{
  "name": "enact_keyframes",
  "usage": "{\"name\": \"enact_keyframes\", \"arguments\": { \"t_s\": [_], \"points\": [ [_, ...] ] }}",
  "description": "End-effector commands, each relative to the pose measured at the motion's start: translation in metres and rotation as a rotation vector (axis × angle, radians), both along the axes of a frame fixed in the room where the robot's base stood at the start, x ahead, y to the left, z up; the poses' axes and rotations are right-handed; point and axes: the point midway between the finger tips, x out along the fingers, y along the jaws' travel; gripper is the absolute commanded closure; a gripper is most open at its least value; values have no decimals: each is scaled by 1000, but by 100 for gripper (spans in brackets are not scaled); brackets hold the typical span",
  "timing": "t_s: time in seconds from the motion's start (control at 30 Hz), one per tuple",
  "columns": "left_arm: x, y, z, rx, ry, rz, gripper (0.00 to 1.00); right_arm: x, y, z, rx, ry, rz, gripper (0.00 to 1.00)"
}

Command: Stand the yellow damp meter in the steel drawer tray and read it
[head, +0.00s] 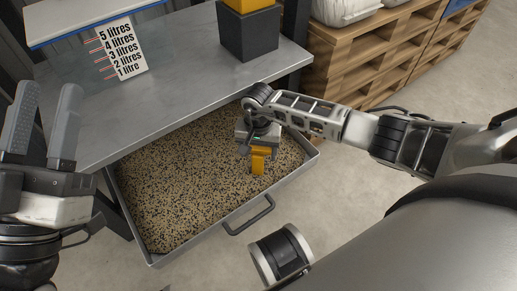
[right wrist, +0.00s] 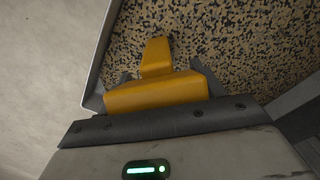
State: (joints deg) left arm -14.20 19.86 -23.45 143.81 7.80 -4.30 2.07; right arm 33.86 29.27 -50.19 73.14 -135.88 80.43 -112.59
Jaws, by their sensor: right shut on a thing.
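The yellow damp meter (head: 258,163) is in my right gripper (head: 257,147), over the right part of the open steel drawer tray (head: 215,218). In the right wrist view the meter (right wrist: 155,85) sits between the fingers of the right gripper (right wrist: 160,80), its narrower end pointing away. I cannot tell whether its tip touches the tan and black granules (head: 190,180) that fill the tray. No reading on the meter is visible. My left gripper (head: 42,125) is open and empty, with its fingers apart, left of the tray.
A grey steel bench (head: 180,75) overhangs the back of the tray. On it stands a dark block (head: 247,35) with a yellow top. Wooden pallets (head: 365,50) stand at right.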

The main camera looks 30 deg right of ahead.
Motion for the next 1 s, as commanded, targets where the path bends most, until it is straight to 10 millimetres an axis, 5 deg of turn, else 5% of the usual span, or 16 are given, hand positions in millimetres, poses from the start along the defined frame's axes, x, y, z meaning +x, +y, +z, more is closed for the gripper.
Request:
{"name": "enact_keyframes", "arguments": {
  "t_s": [0.1,0.13,0.2,0.53,0.73,1.0],
  "points": [
    [0,0,-3,0,0,0,64,1,0,-2,0,-1,-1,69],
    [0,0,-2,0,0,0,64,1,0,-2,0,-1,-1,27],
    [0,0,-2,0,1,0,64,1,0,-2,0,-1,-1,8],
    [0,-1,-2,4,-8,0,64,0,0,-3,-1,1,-1,7],
    [-6,-2,21,34,-146,8,64,0,0,-3,-1,1,-1,7],
    [4,0,-10,-45,204,-15,64,1,-1,50,-2,-4,0,7]
  ]
}}
